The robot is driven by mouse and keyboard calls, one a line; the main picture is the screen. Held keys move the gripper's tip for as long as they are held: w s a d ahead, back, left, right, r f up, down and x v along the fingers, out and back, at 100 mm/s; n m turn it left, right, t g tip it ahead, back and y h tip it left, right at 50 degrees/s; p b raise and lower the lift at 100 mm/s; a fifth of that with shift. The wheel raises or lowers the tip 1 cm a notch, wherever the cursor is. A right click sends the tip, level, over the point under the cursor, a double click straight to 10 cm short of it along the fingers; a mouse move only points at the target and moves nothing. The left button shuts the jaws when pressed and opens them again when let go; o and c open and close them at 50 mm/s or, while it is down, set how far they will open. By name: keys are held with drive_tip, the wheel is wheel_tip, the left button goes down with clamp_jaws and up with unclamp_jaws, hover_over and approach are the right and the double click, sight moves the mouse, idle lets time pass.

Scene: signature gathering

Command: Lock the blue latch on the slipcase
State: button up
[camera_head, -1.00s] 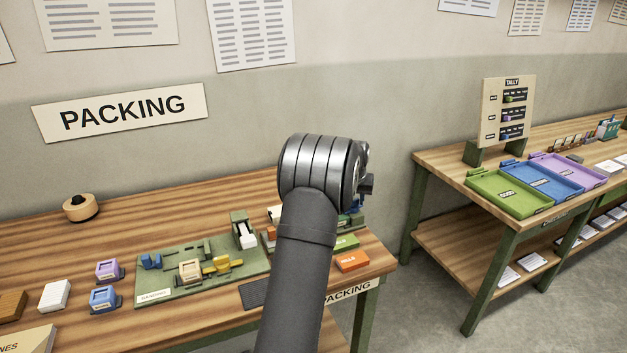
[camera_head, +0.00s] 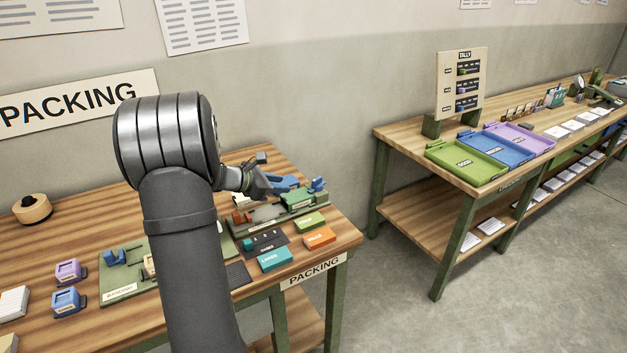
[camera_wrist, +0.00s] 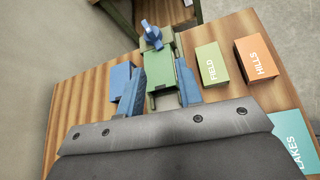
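The green slipcase (camera_head: 298,199) stands on the holder near the far right corner of the packing table. Its blue latch (camera_head: 318,184) stands up at the right end. In the wrist view the slipcase (camera_wrist: 160,68) lies ahead between my fingertips in the picture, with the blue latch (camera_wrist: 152,35) at its far end. My gripper (camera_head: 262,178) is left of the latch in the head view. In the wrist view my gripper (camera_wrist: 161,82) has its fingers apart, with nothing held between them. I cannot tell its height above the slipcase.
A blue piece (camera_head: 285,183) lies behind the slipcase. Green FIELD (camera_head: 310,221), orange HILLS (camera_head: 319,237) and teal LAKES (camera_head: 275,258) boxes lie in front. A green banding board (camera_head: 120,285) is at left, partly behind my arm. Open floor (camera_head: 400,310) lies right of the table.

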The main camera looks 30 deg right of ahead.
sight(315, 179)
drive_tip(key=w+d+f+n, duration=0.1)
drive_tip(key=d, duration=0.3)
drive_tip(key=w+d+f+n, duration=0.1)
drive_tip(key=d+f, duration=0.1)
drive_tip(key=d, duration=0.3)
drive_tip(key=w+d+f+n+t+h, duration=0.1)
drive_tip(key=d+f, duration=0.1)
drive_tip(key=d, duration=0.2)
drive_tip(key=shift+w+d+f, duration=0.15)
drive_tip(key=shift+w+d, duration=0.05)
drive_tip(key=shift+d, duration=0.2)
